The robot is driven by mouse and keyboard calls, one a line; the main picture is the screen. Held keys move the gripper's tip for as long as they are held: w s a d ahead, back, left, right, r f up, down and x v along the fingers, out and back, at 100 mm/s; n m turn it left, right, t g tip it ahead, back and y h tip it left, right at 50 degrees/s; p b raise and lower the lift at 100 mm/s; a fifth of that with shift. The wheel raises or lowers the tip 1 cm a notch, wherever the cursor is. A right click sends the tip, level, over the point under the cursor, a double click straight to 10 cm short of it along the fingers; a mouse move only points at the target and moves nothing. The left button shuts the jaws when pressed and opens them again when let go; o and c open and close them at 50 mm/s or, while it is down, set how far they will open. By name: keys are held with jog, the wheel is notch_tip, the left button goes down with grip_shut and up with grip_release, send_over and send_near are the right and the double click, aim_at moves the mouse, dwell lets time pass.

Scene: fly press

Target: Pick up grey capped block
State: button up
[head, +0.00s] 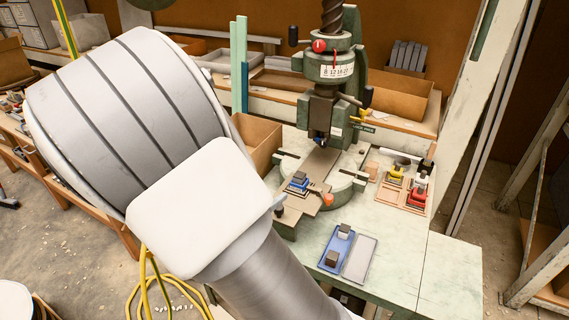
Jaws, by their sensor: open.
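A blue tray (337,246) lies on the near part of the green bench top. A small block with a light grey top (344,230) stands at its far end. A darker brown-grey block (332,258) stands at its near end. Another small dark-topped block (299,177) sits on a blue piece on the press bed. I cannot tell for certain which one is the grey capped block. My arm fills the left and middle foreground. My gripper does not show in this view.
The green fly press (333,70) stands behind the tray. A grey flat tray (360,258) lies beside the blue one. Yellow and red pieces (417,194) sit in trays at the right. A cardboard box (257,140) stands left of the press. The bench's front right is clear.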

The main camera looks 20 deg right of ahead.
jog(key=b, duration=0.2)
send_near(299, 176)
jog(key=shift+w+d+f+h, duration=0.2)
jog(key=shift+w+d+f, duration=0.15)
jog(key=shift+w+d, duration=0.25)
jog(key=shift+w+d+f+h, duration=0.2)
jog(key=shift+w+d+f, duration=0.2)
jog(key=shift+w, duration=0.2)
jog(key=shift+x, duration=2.65)
jog(key=shift+f, duration=0.1)
grip_shut()
